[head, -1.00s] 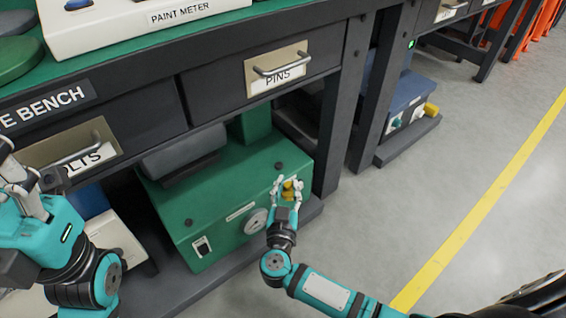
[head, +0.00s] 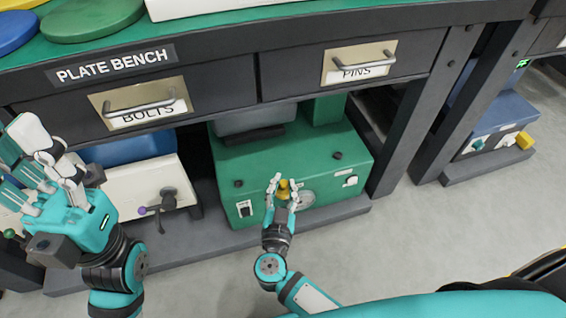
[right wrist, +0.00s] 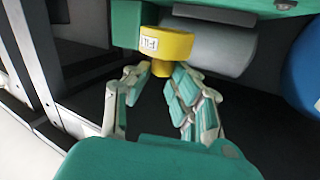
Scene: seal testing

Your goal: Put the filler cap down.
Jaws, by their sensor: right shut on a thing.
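The yellow filler cap (head: 283,189) is held between the fingers of my right gripper (head: 283,182). In the head view it shows in front of the green machine (head: 300,152) below the bench. In the right wrist view the cap (right wrist: 168,44) is a round yellow piece with a small white label, at the fingertips of the right gripper (right wrist: 157,80). Some of the cap is hidden by the fingers in the head view. My left gripper (head: 40,165) is at the left, with its fingers spread and nothing seen in them.
The plate bench with its bolts drawer (head: 195,97) and pins drawer (head: 415,50) overhangs the green machine. A white machine (head: 135,180) stands to its left and a blue one (head: 490,120) at the far right. Grey floor (head: 420,225) in front is clear.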

